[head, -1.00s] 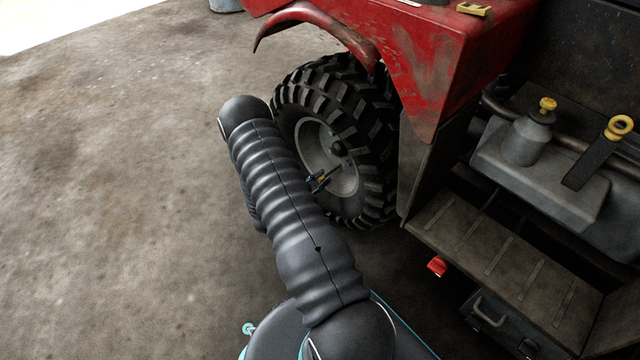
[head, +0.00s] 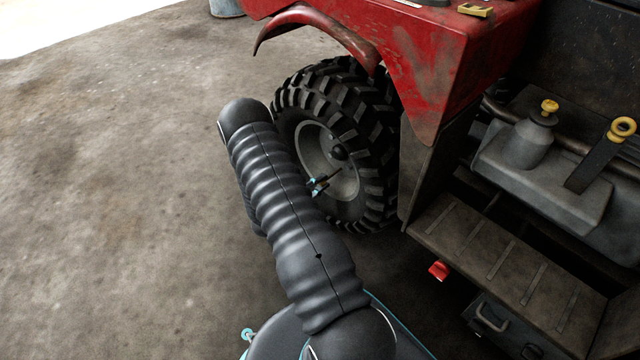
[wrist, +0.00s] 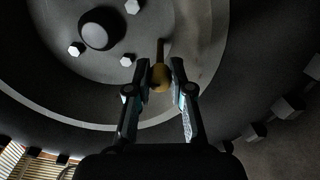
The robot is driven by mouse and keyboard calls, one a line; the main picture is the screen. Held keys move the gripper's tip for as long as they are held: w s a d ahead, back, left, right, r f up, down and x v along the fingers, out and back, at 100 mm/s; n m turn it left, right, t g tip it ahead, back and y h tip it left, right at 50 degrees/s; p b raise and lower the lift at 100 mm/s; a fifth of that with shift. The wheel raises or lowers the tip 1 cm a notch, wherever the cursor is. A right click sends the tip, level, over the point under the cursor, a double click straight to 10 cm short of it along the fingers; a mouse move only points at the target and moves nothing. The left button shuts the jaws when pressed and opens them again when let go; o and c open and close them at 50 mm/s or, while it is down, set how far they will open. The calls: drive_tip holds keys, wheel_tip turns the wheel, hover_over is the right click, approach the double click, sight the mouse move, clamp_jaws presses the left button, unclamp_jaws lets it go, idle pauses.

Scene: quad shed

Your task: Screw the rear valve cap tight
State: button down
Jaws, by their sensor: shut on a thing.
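The wheel (head: 340,140) has a black knobbly tyre and a grey rim, and it sits under the red fender. My gripper (wrist: 161,78) is in front of the rim in the wrist view, its fingers shut on a small yellow-brown valve cap (wrist: 160,84). In the head view my gripper (head: 319,184) shows as small dark fingertips at the lower rim; the cap cannot be made out there. Whether the cap's thread is fully seated cannot be told.
The dark hub (wrist: 101,28) and several pale wheel nuts lie near the fingers. The red fender (head: 315,25) overhangs the wheel. A ridged footboard (head: 500,255) and a red block (head: 438,271) are on the right. The concrete floor (head: 120,180) at left is clear.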

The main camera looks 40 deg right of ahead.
drive_tip(key=shift+m, duration=0.6)
drive_tip(key=c, duration=1)
unclamp_jaws()
drive_tip(key=a, duration=0.8)
drive_tip(key=s+a, duration=0.1)
drive_tip(key=a, duration=0.3)
drive_tip(key=shift+f, duration=0.1)
